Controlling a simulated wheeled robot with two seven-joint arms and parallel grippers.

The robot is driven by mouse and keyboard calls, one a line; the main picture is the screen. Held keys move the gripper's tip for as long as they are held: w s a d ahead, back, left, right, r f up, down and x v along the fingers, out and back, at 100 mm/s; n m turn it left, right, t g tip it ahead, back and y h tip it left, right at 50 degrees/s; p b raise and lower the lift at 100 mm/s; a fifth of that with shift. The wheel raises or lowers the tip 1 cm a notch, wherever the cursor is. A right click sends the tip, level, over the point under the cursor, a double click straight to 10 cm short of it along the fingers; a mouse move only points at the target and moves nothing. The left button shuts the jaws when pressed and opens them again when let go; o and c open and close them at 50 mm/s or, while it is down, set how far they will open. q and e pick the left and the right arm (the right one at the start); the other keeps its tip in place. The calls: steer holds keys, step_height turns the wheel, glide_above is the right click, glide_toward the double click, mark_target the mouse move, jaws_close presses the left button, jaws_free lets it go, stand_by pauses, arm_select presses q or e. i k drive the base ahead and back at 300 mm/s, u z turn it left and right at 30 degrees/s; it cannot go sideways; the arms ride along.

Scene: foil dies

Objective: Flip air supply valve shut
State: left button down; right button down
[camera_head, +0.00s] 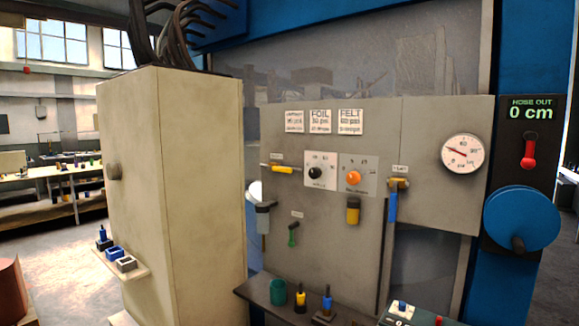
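A grey control panel (380,135) stands ahead with several valve handles. A yellow lever (283,169) lies horizontal at the panel's left, under a small label. A blue lever (393,207) hangs down from a brass-coloured valve body (399,184) at the right, also under a label. A green handle (293,236) sits lower left, tilted slightly, with a label above it. The labels are too small to read, so I cannot tell which handle is the air supply valve. Neither gripper is in view.
A round gauge (462,154) and two knobs, black (315,173) and orange (354,178), are on the panel. A beige cabinet (170,190) stands close at left. A shelf (257,290) with small parts runs below. A blue reel (521,219) is at right.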

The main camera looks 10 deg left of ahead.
mark_target(276, 168)
steer(key=u, duration=0.3)
steer(key=i, duration=0.75)
steer(key=u, duration=0.9)
steer(key=i, duration=0.35)
steer(key=u, duration=0.45)
